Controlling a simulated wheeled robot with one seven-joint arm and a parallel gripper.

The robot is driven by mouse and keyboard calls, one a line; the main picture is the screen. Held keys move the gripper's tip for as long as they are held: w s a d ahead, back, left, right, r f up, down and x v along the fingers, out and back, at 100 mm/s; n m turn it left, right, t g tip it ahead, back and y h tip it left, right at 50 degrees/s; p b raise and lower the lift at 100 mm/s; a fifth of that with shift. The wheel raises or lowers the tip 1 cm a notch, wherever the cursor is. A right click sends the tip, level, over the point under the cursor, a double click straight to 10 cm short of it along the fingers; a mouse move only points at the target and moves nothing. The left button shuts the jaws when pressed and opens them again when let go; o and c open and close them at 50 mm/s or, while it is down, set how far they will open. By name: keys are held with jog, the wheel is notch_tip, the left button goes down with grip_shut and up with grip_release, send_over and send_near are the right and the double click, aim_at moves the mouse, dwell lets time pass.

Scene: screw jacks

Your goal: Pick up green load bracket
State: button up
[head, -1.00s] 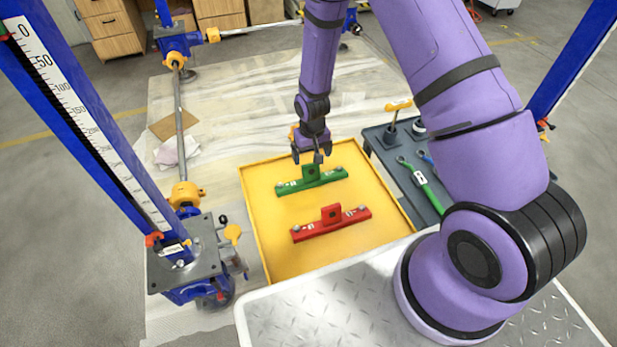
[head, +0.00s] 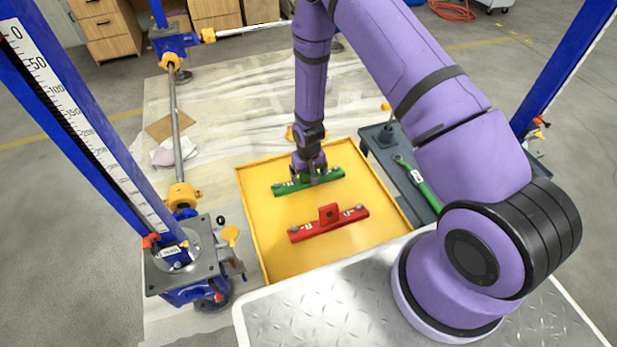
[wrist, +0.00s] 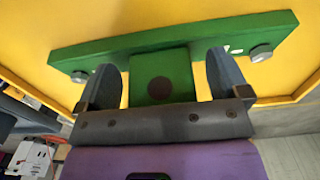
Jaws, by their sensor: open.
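The green load bracket (head: 332,178) lies in the yellow tray (head: 262,228), toward its far side. It is a long bar with a bolt near each end and an upright block with a round hole at its middle. My gripper (head: 308,180) is down at the bracket's middle and hides the block in the head view. In the wrist view the bracket (wrist: 110,48) spans the picture. My gripper (wrist: 162,85) is open there, with one finger on each side of the block and a gap to each finger.
A red load bracket (head: 330,224) lies nearer in the same tray. A dark tool tray (head: 380,150) with a green-handled wrench (head: 420,182) stands to the right. Blue jack columns (head: 85,130) rise at left and right. The tray's near left part is clear.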

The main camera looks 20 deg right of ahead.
jog(key=c, duration=1.2)
jog(key=shift+r, duration=0.1)
